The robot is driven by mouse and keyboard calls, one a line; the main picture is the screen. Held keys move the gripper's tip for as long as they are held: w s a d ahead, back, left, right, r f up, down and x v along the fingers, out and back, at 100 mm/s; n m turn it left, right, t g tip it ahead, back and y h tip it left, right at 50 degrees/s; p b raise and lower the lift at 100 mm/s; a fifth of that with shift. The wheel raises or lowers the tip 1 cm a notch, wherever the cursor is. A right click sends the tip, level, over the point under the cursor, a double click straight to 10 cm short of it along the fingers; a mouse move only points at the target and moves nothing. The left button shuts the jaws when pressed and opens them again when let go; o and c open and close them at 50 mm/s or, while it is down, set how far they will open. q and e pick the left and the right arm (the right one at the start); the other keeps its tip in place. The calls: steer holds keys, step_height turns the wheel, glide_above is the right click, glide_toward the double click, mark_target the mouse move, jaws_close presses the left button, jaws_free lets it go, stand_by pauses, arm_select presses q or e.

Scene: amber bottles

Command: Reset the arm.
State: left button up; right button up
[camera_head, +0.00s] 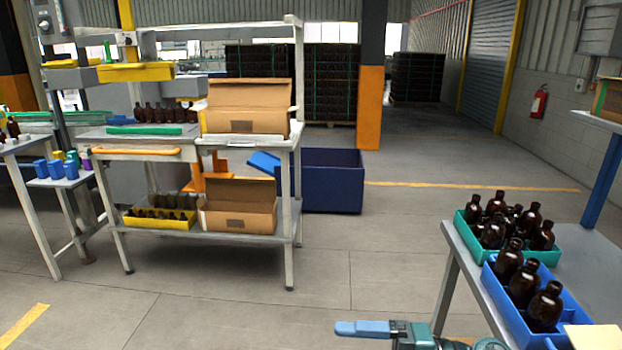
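Part of my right gripper (364,328) shows at the bottom edge, right of centre, with a light blue finger pointing left. The rest of it is cut off by the frame, so whether it is open or shut does not show. It is left of and below the grey table at the right. Dark amber bottles stand in a green tray (548,257) and a blue tray (497,297) on that table (596,262). The gripper appears apart from the trays. My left gripper is not in view.
A small side table (60,182) carries blue blocks. The floor between shelf and right table is clear.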

steer(key=d+f+m+t+h, duration=0.2)
steer(key=f+m+t+h, duration=0.4)
steer(key=m, duration=0.5)
steer(key=d+f+m+t+h, duration=0.4)
steer(key=m+t, duration=0.3)
steer(key=m, duration=0.5)
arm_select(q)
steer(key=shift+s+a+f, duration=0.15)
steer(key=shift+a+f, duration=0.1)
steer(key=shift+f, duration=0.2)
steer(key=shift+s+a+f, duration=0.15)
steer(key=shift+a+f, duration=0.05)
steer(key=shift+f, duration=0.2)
arm_select(e)
steer(key=s+d+f+m+g+h, duration=0.1)
steer(key=s+f+m+g+h, duration=0.3)
steer(key=s+f, duration=0.6)
step_height(320, 180, down, 3)
steer(key=shift+d+f+m+g, duration=0.1)
steer(key=shift+d+m+g, duration=0.3)
steer(key=shift+m, duration=0.8)
steer(key=shift+c, duration=0.5)
